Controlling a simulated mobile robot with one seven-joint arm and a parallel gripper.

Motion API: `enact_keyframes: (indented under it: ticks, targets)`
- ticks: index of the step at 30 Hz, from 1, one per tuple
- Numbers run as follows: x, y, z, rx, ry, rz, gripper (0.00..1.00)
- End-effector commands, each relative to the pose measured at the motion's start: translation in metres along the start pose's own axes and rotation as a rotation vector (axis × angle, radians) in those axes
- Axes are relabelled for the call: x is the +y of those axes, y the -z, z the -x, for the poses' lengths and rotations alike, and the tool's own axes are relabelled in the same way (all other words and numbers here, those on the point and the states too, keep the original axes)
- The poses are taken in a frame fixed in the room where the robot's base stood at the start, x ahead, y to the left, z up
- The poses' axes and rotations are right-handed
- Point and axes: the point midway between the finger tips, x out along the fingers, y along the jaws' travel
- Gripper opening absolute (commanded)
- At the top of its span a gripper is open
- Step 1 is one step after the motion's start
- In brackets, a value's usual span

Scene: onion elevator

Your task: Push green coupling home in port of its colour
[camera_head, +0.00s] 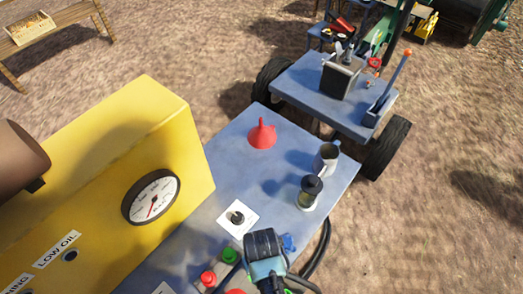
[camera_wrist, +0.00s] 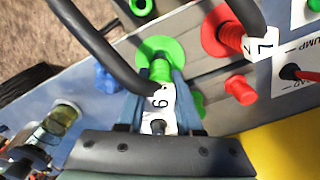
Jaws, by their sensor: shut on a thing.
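My gripper (camera_wrist: 160,84) is shut on the green coupling (camera_wrist: 161,70), with one finger on each side of it. The coupling has a black hose and a white tag with a digit that reads as 6 or 9. Its front end meets the round green port (camera_wrist: 155,46) in the wrist view. It looks lined up with the port, but how deep it sits I cannot tell. In the head view my gripper (camera_head: 267,268) is at the bottom centre, over the near end of the blue-grey surface, and it hides the coupling and port.
A red coupling (camera_wrist: 231,38) with a hose and tag 7 sits at a red port beside the green one.

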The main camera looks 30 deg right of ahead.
Motion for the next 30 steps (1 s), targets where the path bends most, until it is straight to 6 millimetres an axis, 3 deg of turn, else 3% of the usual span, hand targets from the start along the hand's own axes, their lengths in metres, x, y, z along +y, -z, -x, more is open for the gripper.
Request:
enact_keyframes:
  ticks: [30]
  targets:
    - [0.000, 0.001, -0.013, 0.002, 0.000, 0.000, 0.00]
